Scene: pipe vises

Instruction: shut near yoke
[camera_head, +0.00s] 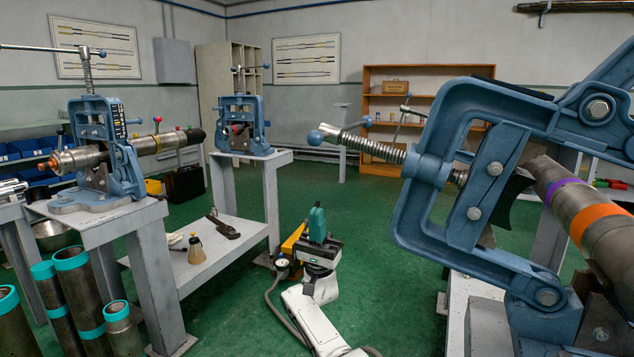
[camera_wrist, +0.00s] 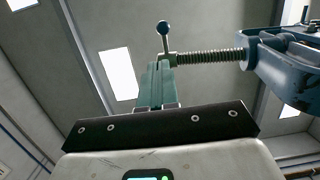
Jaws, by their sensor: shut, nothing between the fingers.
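The near vise's blue yoke (camera_head: 412,215) stands at the right in the head view, swung over on its side with its screw (camera_head: 375,148) pointing left. A pipe (camera_head: 590,215) with purple and orange bands lies at its right. My gripper (camera_head: 317,215) is left of and lower than the yoke, its teal fingers shut, pointing up and empty. In the wrist view the fingers (camera_wrist: 158,85) overlap the screw's ball-ended handle (camera_wrist: 164,38); I cannot tell whether they touch. The yoke (camera_wrist: 285,65) also shows there at the right.
Two more blue vises stand on grey benches, one at the left (camera_head: 110,140) and one farther back (camera_head: 240,120). Banded pipes (camera_head: 75,300) stand upright at the lower left. A low shelf (camera_head: 205,255) holds a bottle and a wrench.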

